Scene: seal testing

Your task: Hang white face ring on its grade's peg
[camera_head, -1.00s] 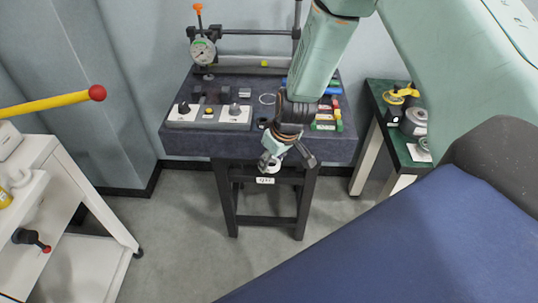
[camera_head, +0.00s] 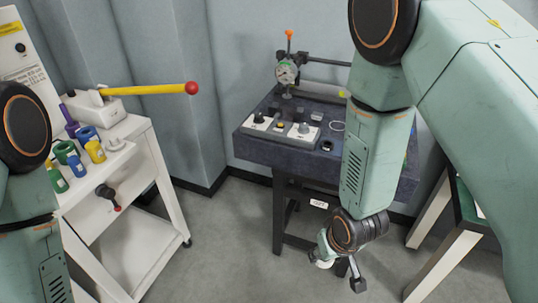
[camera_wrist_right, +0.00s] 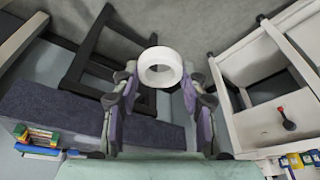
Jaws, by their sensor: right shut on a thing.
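The white face ring (camera_wrist_right: 160,54) is held between the fingertips of my right gripper (camera_wrist_right: 160,75) in the right wrist view. Its open hole faces the camera. In the head view my right gripper (camera_head: 338,270) hangs low in front of the dark bench, with a bit of the white ring (camera_head: 324,264) at its fingertips. It is clear of the bench and of the cart. My left arm shows at the left edge of the head view, but its gripper is out of view. I cannot make out which peg matches the ring's grade.
A white cart (camera_head: 165,205) stands at left with several coloured cylinders (camera_head: 95,152), a yellow lever with a red ball (camera_head: 192,88) and a red-tipped black handle (camera_head: 104,192). The dark bench (camera_head: 258,150) carries a dial gauge (camera_head: 287,72) and control boxes. Grey floor between them is free.

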